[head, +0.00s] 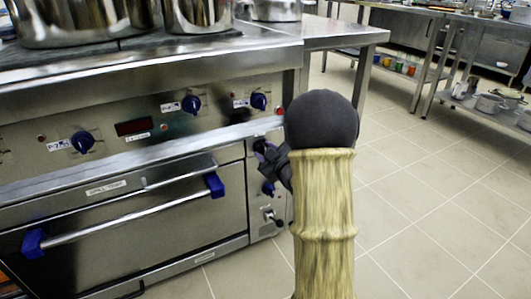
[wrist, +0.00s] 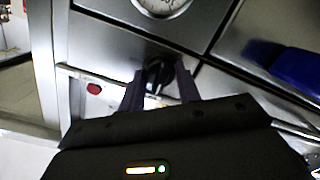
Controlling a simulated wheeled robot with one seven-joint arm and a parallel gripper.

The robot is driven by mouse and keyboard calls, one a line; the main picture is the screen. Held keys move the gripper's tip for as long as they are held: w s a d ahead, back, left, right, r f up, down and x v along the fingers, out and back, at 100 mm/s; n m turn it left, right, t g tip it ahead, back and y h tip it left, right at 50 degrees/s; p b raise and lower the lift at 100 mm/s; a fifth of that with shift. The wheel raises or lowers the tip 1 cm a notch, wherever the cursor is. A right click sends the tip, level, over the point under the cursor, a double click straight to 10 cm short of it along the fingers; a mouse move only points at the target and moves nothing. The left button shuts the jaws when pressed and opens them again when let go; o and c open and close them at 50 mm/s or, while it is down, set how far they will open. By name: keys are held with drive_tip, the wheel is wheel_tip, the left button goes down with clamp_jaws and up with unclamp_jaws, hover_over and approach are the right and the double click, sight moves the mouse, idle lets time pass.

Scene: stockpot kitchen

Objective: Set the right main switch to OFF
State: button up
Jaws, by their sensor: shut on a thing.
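The main switch is a dark rotary knob on the narrow panel at the right end of the stove front. In the wrist view the knob (wrist: 157,72) sits between the two fingers of my gripper (wrist: 160,88), which are shut on it. A thin light mark shows on the knob's face, but I cannot tell which setting it points to. In the head view my gripper (head: 268,160) meets this panel, and the fingers and my arm hide much of the knob.
A red lamp (wrist: 93,88) and a round gauge (wrist: 162,4) are near the knob. The oven door's handle (head: 130,217) sticks out to the left. Pots (head: 75,20) stand on the stove. Tiled floor (head: 420,200) is free to the right.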

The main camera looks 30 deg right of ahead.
drive_tip(key=o, duration=1)
drive_tip(key=s, duration=0.5)
drive_tip(key=s+r, duration=0.1)
drive_tip(key=s, duration=0.8)
drive_tip(key=shift+s+d+r, duration=0.15)
drive_tip(key=shift+s+d, duration=0.05)
drive_tip(key=shift+s, duration=0.2)
drive_tip(key=shift+s+b, duration=0.2)
drive_tip(key=shift+b, duration=0.6)
